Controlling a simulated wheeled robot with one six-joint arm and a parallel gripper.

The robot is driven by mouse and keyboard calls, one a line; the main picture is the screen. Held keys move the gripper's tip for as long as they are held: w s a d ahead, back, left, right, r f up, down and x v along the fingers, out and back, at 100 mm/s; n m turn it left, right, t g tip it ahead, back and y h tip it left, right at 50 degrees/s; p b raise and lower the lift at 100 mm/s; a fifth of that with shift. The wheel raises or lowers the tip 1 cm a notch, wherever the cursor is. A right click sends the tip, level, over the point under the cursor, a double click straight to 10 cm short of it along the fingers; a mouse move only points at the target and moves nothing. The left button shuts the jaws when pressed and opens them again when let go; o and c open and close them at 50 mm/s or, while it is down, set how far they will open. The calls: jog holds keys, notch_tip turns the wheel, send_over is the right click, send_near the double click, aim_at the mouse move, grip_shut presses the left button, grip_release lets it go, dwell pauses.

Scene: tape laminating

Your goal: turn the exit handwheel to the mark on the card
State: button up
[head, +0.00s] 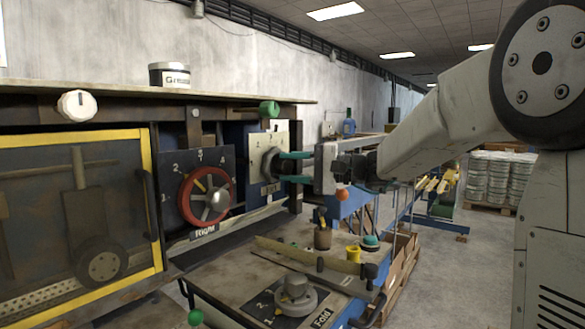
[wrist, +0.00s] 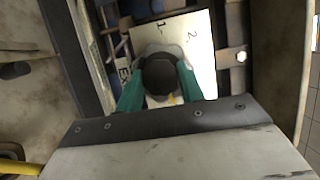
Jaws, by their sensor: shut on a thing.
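The exit handwheel (head: 267,166) is a grey wheel with a dark hub on a pale numbered plate (head: 272,139). My gripper (head: 281,167) reaches it from the right, with its teal fingers level and closed around the hub. In the wrist view the dark hub (wrist: 160,75) sits between the two fingers, and the grey rim (wrist: 149,50) shows behind it. The plate (wrist: 201,55) carries the numbers 1 and 2 and a partly hidden label starting "EX". A small yellow patch shows below the hub, mostly covered. I cannot make out a separate card with a mark.
A red handwheel (head: 206,196) on a dark numbered plate is just left. A grey knob (head: 295,294) with a "Fold" label is on the bench below. A green knob (head: 269,108) is above the exit plate.

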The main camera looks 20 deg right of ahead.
jog(key=o, duration=1)
jog(key=shift+v, duration=3.95)
